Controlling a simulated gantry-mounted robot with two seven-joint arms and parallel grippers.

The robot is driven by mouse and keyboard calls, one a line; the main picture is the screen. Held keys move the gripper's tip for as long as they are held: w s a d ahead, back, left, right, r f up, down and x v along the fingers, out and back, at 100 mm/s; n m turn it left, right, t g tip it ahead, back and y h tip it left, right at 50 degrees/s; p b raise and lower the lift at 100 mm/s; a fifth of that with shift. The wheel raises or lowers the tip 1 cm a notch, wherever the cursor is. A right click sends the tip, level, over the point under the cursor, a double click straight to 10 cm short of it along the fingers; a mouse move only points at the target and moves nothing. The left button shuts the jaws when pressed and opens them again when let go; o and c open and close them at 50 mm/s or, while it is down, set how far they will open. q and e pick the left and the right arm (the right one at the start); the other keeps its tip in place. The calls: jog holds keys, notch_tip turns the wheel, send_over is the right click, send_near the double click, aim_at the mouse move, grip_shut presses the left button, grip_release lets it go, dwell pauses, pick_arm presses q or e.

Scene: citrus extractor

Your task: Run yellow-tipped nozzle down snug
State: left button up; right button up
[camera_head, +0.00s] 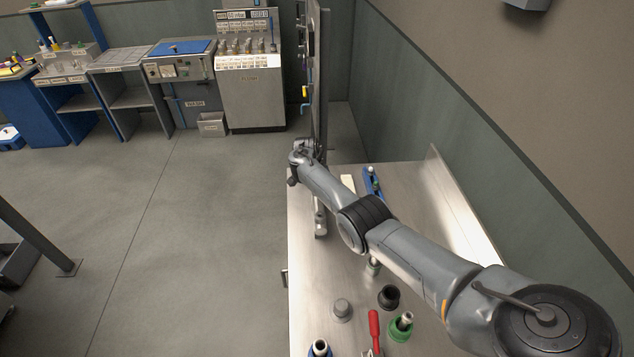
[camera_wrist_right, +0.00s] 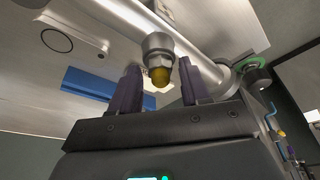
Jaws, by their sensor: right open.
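The yellow-tipped nozzle (camera_wrist_right: 158,62) shows in the right wrist view as a grey metal collar and hex nut with a rounded yellow tip. It hangs below a pale pipe (camera_wrist_right: 190,35). My right gripper (camera_wrist_right: 158,80) is open, with one dark purple finger on each side of the nozzle. The fingers look apart from it, with a gap on both sides. Whether the nozzle is fully seated cannot be told. In the head view my right arm reaches from the lower right to the upright panel, and the nozzle cannot be made out there. My left gripper is not in view.
The upright panel (camera_head: 319,75) stands at the metal table's (camera_head: 305,270) far left end. A grey cap (camera_head: 342,310), black ring (camera_head: 388,297), green-based fitting (camera_head: 400,328), red-handled tool (camera_head: 374,328) and blue-based fitting (camera_head: 320,348) stand near the front.

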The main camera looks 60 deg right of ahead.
jog(key=n+t, duration=0.1)
jog(key=n, duration=0.2)
jog(key=shift+c, duration=0.3)
jog(key=c, duration=0.4)
jog(key=shift+m, duration=0.3)
jog(key=shift+c, duration=0.5)
jog(key=shift+m+g, duration=0.4)
jog(key=shift+m, duration=0.6)
jog(key=m+g, duration=0.1)
jog(key=m, duration=0.2)
jog(key=shift+f+m, duration=0.1)
jog(key=shift+m, duration=0.4)
